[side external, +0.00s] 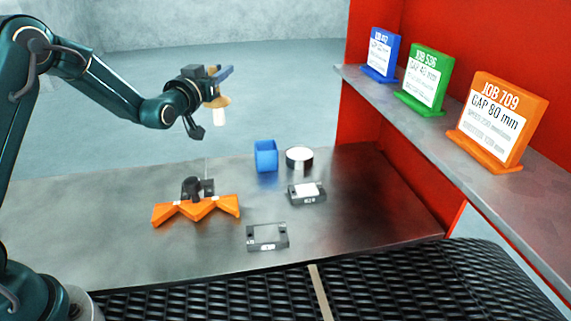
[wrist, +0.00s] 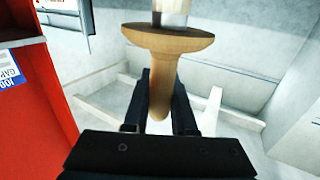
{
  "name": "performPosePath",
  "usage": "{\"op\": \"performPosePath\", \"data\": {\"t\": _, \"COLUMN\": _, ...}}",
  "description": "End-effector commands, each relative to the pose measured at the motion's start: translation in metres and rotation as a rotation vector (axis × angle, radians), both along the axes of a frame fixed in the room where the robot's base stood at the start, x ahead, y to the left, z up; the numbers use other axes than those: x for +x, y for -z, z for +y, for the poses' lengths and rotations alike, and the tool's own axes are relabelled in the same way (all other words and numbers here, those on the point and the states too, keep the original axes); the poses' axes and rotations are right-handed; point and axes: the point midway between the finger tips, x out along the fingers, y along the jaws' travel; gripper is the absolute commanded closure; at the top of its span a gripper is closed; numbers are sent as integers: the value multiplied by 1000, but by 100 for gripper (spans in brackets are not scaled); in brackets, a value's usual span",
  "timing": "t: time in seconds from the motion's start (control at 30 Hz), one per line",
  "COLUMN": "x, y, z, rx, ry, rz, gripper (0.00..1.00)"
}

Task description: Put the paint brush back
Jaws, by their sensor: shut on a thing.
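My gripper (side external: 208,98) is raised well above the table's back left part. It is shut on the paint brush (side external: 219,115), which has a tan wooden handle with a wide flange and a pale lower end. In the wrist view the brush's handle (wrist: 160,75) runs between the two dark fingers of my gripper (wrist: 157,100). The flange sits beyond the fingers, and the pale part is cut off by the top edge. A blue open cup (side external: 266,156) and a round dark pot with a white top (side external: 299,157) stand apart from the brush, lower and to the right.
An orange zigzag block (side external: 197,210) with a black knob behind it lies on the metal table (side external: 110,215). Two dark fixtures (side external: 267,237) (side external: 307,194) lie right of it. A mesh belt (side external: 400,285) runs in front. Blue, green and orange job signs (side external: 497,122) stand on the right shelf.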

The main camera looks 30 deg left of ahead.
Motion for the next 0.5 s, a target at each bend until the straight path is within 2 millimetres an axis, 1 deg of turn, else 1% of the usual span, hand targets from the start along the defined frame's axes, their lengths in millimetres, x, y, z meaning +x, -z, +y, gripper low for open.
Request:
{"op": "performPosePath", "data": {"t": 0.03, "x": 6, "y": 8, "z": -11, "rx": 0, "ry": 7, "rz": 4, "gripper": 100}}
{"op": "performPosePath", "data": {"t": 0.3, "x": 38, "y": 44, "z": -61, "rx": 0, "ry": 7, "rz": 2, "gripper": 100}}
{"op": "performPosePath", "data": {"t": 0.4, "x": 47, "y": 54, "z": -76, "rx": 2, "ry": 5, "rz": 2, "gripper": 100}}
{"op": "performPosePath", "data": {"t": 0.5, "x": 53, "y": 60, "z": -84, "rx": 1, "ry": 3, "rz": 0, "gripper": 100}}
